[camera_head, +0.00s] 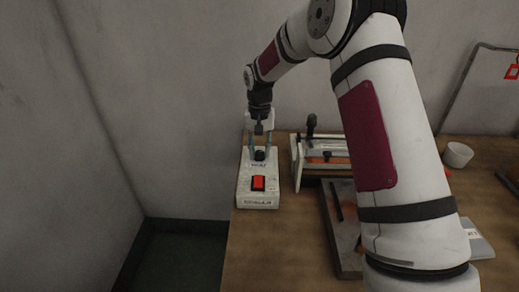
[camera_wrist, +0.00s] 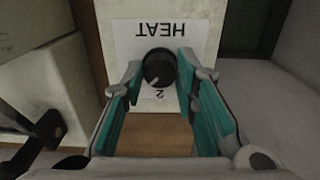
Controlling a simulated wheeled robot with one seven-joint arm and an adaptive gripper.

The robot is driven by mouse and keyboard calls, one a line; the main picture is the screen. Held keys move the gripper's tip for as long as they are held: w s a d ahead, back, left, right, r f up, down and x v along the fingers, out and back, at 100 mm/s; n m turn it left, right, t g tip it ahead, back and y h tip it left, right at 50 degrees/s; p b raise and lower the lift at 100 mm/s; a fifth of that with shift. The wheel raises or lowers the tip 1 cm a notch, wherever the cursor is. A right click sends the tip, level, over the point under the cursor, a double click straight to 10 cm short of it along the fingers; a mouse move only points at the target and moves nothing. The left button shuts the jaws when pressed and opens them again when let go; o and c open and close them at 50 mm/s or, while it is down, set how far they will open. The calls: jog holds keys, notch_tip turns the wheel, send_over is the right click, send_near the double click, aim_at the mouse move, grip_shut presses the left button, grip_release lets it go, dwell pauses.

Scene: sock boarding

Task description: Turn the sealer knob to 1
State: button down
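The sealer (camera_head: 243,189) is a pale box with a red rocker switch (camera_head: 258,183), standing at the table's left end. Its dark round knob (camera_wrist: 159,67) sits on a white label reading HEAT, upside down in the wrist view. A figure 2 shows just below the knob. The knob's white mark points down and slightly left there, near the 2. No 1 can be read. My gripper (camera_wrist: 159,68) reaches down over the sealer, with one teal-padded finger on each side of the knob. The pads are very close to the knob; I cannot tell whether they touch it.
Right of the sealer stands a frame-like device (camera_head: 321,157) with a dark handle. A flat dark board (camera_head: 343,225) lies in front of it. A white cup (camera_head: 457,154) stands farther right. The wall is close on the left.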

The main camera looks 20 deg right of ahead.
jog(key=shift+n, duration=0.3)
jog(key=n+b, duration=0.1)
jog(key=n, duration=0.2)
jog(key=shift+n, duration=0.3)
jog(key=n, duration=0.4)
jog(key=shift+n, duration=0.3)
jog(key=n, duration=0.4)
jog(key=shift+n, duration=2.5)
jog(key=c, duration=1.2)
grip_release()
jog(key=shift+c, duration=0.2)
